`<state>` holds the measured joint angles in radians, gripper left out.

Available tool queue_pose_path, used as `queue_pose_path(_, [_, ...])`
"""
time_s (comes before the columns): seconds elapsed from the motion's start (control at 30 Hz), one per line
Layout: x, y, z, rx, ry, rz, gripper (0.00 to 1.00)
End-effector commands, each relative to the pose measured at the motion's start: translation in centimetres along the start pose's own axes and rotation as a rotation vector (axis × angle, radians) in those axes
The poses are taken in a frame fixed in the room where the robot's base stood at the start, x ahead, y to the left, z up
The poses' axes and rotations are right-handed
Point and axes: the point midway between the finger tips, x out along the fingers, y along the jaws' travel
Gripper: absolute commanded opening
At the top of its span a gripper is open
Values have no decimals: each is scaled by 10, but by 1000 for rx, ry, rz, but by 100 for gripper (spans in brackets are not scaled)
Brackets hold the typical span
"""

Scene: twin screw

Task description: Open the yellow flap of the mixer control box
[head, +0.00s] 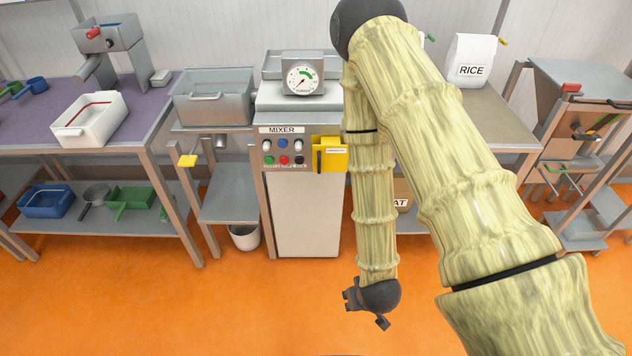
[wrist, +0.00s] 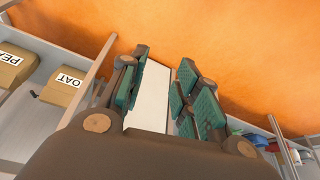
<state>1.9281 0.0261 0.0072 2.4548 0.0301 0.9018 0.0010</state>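The mixer control box (head: 284,148) is a grey panel labelled MIXER with several coloured knobs and buttons, at the middle of the head view. The yellow flap (head: 335,158) is at its right end, with a white label and an upright dark handle (head: 319,162) on its left side. The flap looks closed over the panel. My gripper (head: 366,305) hangs low over the floor, below and right of the flap, apart from it. In the wrist view its two green-padded fingers (wrist: 164,72) are spread with nothing held between them. The flap is not visible in the wrist view.
My arm hides the area right of the flap. The white mixer cabinet (head: 305,215) stands below the panel, with a dial gauge (head: 302,78) above. A metal sink (head: 213,97) is on the left, a RICE bag (head: 470,60) on the right. The orange floor (head: 200,300) in front is clear.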

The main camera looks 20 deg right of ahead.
Motion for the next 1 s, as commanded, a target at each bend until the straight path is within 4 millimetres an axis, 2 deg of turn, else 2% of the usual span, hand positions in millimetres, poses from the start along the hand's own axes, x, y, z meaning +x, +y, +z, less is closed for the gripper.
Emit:
queue_pose_path(0.03, [17,-2,-14,0,56,0,32])
queue_pose_path(0.1, [23,-3,-38,1,131,2,32])
queue_pose_path(0.27, [31,-7,-90,2,304,5,32])
queue_pose_path(0.43, [30,-11,-142,6,487,8,32])
queue_pose_path(0.7, [10,-15,-212,12,778,15,32])
queue_pose_path(0.9, [-16,-17,-251,17,986,21,32])
queue_pose_path(1.0, [-30,-18,-264,19,1071,23,32])
